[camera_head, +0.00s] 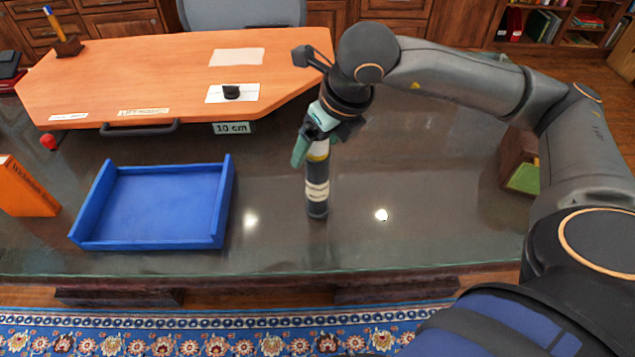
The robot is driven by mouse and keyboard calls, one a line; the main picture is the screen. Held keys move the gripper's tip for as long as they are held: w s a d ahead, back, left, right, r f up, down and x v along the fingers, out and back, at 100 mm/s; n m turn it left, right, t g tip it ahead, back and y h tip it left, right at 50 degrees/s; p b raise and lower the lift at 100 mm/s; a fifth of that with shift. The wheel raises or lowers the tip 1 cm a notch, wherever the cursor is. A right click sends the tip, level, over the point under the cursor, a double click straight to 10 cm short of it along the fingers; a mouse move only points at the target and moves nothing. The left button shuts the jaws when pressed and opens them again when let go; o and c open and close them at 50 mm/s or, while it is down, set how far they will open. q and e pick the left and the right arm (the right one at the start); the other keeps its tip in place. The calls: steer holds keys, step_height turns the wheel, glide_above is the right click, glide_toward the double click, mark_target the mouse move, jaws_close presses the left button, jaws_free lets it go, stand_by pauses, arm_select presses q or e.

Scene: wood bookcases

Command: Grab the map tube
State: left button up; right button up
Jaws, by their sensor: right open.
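The map tube (317,197) stands upright on the dark desk top, right of the blue tray. It is dark with pale label bands and a yellow band near its top. My right gripper (315,150) reaches down over the tube's upper end, with its teal fingers open. My left gripper is out of view.
A blue tray (225,205) lies empty on the desk (430,215). Behind it is an orange-brown board (150,70) with a dark handle and a "10 cm" label. An orange book (25,188) stands at the left edge. A brown box (517,158) is at right.

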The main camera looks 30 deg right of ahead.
steer(key=shift+f, duration=0.2)
jaws_close()
stand_by(0.6)
steer(key=shift+r, duration=0.1)
